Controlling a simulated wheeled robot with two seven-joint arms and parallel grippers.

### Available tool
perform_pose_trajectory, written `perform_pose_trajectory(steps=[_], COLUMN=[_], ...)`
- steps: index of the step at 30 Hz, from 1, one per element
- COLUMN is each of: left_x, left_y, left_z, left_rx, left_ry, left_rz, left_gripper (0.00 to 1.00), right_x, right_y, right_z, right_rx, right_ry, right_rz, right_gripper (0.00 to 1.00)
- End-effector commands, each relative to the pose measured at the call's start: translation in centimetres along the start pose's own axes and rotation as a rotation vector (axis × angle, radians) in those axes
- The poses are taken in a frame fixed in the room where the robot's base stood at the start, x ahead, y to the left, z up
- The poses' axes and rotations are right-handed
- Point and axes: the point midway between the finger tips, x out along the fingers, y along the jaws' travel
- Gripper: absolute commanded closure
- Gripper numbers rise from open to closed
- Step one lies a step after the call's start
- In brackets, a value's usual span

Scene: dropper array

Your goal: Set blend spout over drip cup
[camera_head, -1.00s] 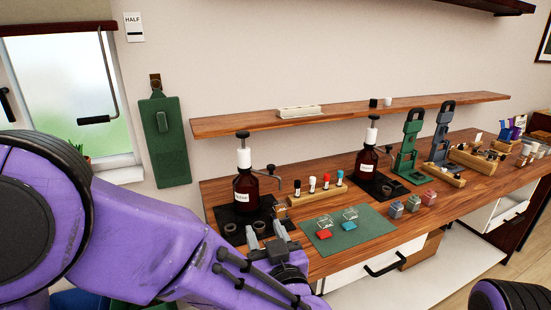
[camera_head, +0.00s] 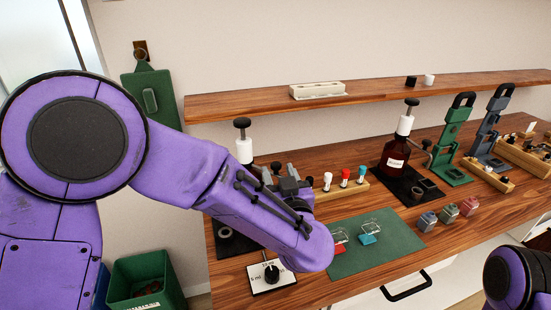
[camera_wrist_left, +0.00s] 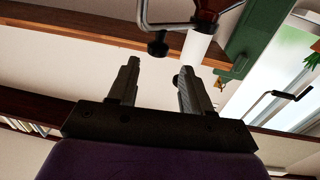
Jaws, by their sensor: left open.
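The left pump bottle is mostly hidden behind my left arm in the head view. Its black pump top and white collar (camera_head: 244,150) show above the arm. In the left wrist view its white collar (camera_wrist_left: 196,47), part of the amber body and its bent metal spout (camera_wrist_left: 148,22) with a black knob (camera_wrist_left: 157,46) show upside down. My left gripper (camera_head: 276,172) is open beside this bottle. In the left wrist view the black knob appears just past the gap between the open fingertips (camera_wrist_left: 159,68). A dark ring-shaped cup (camera_head: 226,232) sits on the black mat left of my arm. My right gripper is out of view.
A second pump bottle (camera_head: 394,150) stands further right on its own black mat. A wooden rack (camera_head: 350,193) of capped vials is just right of my gripper. A green mat (camera_head: 385,250) and a dial card (camera_head: 258,283) are near the front edge. A shelf (camera_head: 370,90) runs above.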

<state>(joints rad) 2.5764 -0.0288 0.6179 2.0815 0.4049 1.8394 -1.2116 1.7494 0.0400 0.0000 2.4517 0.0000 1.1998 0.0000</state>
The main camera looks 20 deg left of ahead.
Motion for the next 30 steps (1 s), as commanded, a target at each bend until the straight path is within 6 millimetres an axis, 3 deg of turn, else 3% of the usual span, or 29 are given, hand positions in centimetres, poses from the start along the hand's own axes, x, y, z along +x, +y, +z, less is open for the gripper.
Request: perform_pose_trajectory(steps=[3, 6, 16, 17, 21, 30], left_x=[2.6, 3.8, 4.5, 4.5, 4.5, 4.3], left_y=[0.0, -0.1, -0.1, -0.1, -0.1, 0.4], left_z=[0.0, 0.0, 0.2, 0.2, 0.1, 0.1], left_rx=[0.001, 0.001, 0.002, 0.002, 0.001, 0.001], left_ry=[-0.004, -0.004, -0.001, -0.001, -0.001, -0.001], left_rz=[-0.004, -0.004, -0.002, -0.002, -0.003, 0.022], left_gripper=[0.51, 0.51, 0.51, 0.57, 1.0, 1.0], right_x=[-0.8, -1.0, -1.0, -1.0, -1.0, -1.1], right_y=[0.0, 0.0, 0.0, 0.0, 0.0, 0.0], right_z=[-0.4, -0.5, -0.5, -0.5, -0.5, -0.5], right_rx=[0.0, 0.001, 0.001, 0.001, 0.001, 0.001], right_ry=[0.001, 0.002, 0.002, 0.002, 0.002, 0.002], right_rz=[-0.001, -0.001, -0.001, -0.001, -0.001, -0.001], right_gripper=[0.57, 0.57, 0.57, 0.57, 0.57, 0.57])
